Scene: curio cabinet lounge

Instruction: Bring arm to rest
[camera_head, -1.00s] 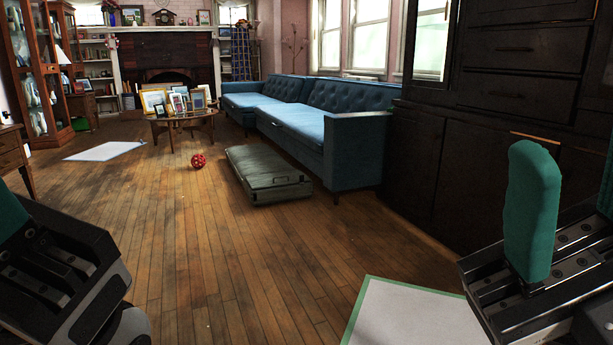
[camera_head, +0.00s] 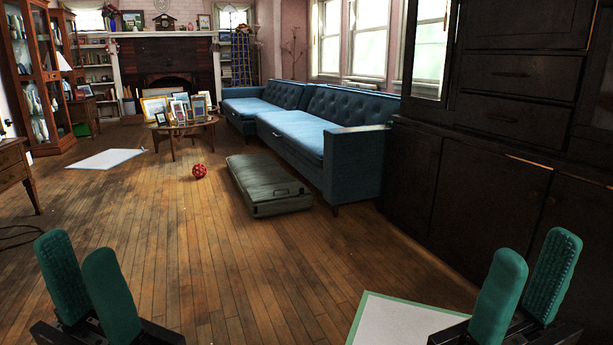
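My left gripper (camera_head: 88,282) is at the lower left, its two green fingers pointing up with a gap between them. It looks empty. My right gripper (camera_head: 525,285) is at the lower right, its green fingers also pointing up. A gap shows between its fingertips, and nothing is held there. Both grippers are over the wooden floor at the front, apart from the furniture. The right one partly covers a white, green-edged mat (camera_head: 392,325) on the floor.
Dark cabinets (camera_head: 480,200) stand close on the right. A blue sofa (camera_head: 355,165) and a flat grey-green case (camera_head: 268,185) are ahead. A red ball (camera_head: 199,171) lies on the floor (camera_head: 190,240). A table (camera_head: 183,124) holds several frames. The middle floor is clear.

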